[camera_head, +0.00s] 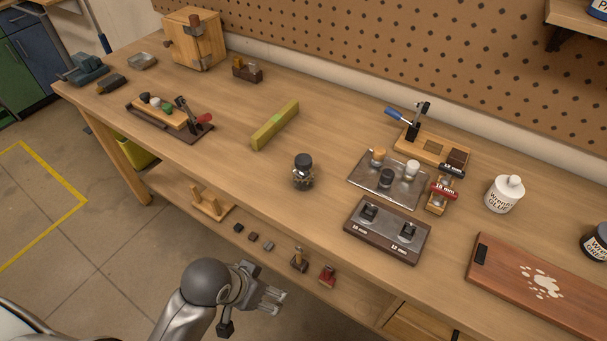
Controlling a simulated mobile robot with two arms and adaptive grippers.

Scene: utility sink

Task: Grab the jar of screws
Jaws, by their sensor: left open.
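The jar of screws (303,173) stands upright near the middle of the workbench, a small clear jar with a black lid and dark contents. My left gripper (272,301) is open and empty. It is in front of the bench, below and to the left of the jar in the picture, clearly apart from it. My right gripper does not show.
On the workbench (330,122), a green level (275,125) lies behind the jar. A lower shelf (225,235) holds small blocks.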

